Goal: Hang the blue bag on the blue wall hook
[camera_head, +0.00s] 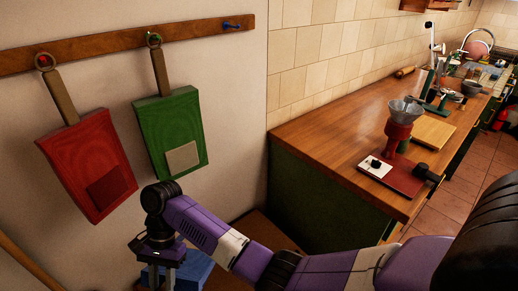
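The blue wall hook (232,26) is at the right end of the wooden rail and is empty. The blue bag (195,272) is at the bottom of the view, low on a brown wooden surface, partly hidden by my arm and cut off by the frame edge. My gripper (161,278) points down in front of the blue bag, far below the hook. Its fingertips run to the bottom edge, so I cannot see whether they hold the bag or its strap.
A red bag (92,165) and a green bag (170,130) hang by brown straps from the rail (100,47), left of the blue hook. A wooden counter (325,135) with a red grinder (398,130) stands to the right. The wall below the blue hook is clear.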

